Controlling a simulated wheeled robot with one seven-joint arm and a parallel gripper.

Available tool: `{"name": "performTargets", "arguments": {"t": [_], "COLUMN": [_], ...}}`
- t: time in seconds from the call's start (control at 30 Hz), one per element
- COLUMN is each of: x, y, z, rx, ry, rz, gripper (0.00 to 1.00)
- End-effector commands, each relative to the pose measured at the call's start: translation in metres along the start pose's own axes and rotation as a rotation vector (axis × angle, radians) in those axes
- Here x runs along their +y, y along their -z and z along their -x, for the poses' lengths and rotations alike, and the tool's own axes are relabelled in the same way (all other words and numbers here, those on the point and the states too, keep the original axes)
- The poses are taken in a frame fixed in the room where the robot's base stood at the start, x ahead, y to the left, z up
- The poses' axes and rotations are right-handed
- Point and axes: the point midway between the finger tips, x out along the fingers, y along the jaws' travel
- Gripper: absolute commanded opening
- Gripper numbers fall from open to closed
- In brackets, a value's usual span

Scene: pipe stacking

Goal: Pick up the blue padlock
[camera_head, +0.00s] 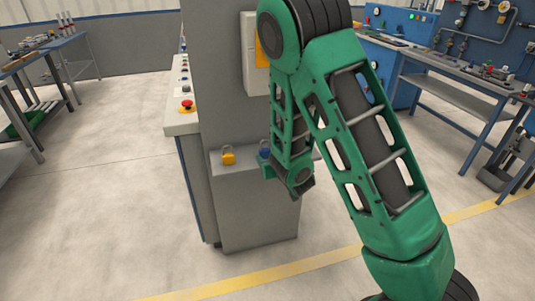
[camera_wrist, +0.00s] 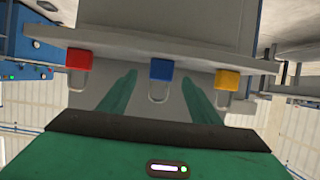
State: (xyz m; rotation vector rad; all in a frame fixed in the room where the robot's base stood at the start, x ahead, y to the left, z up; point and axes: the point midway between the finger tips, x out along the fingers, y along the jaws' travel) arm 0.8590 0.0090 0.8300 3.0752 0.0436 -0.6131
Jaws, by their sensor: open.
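The blue padlock (camera_head: 264,153) stands on the grey ledge (camera_head: 232,169) of the cabinet, partly covered by my arm in the head view. In the wrist view, which appears upside down, the blue padlock (camera_wrist: 161,69) sits between a red padlock (camera_wrist: 79,60) and a yellow padlock (camera_wrist: 228,80), with its shackle showing. My gripper (camera_wrist: 161,76) is open, its two green fingers on either side of the blue padlock's shackle in the picture. I cannot tell whether they touch it. In the head view my gripper (camera_head: 270,171) is close to the blue padlock.
The yellow padlock (camera_head: 228,156) stands left of the blue one in the head view; the red one is hidden there. The grey cabinet (camera_head: 218,80) rises behind the ledge. A console with a red button (camera_head: 186,106) is at left. Open floor surrounds the cabinet.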

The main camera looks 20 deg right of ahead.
Motion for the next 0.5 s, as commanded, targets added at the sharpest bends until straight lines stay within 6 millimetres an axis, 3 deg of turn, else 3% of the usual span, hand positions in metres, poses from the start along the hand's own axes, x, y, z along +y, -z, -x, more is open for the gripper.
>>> {"name": "performTargets", "arguments": {"t": [0.5], "x": [-0.002], "y": [0.001], "z": [-0.052], "rx": [0.000], "ry": [0.000], "rz": [-0.001], "gripper": [0.58]}}
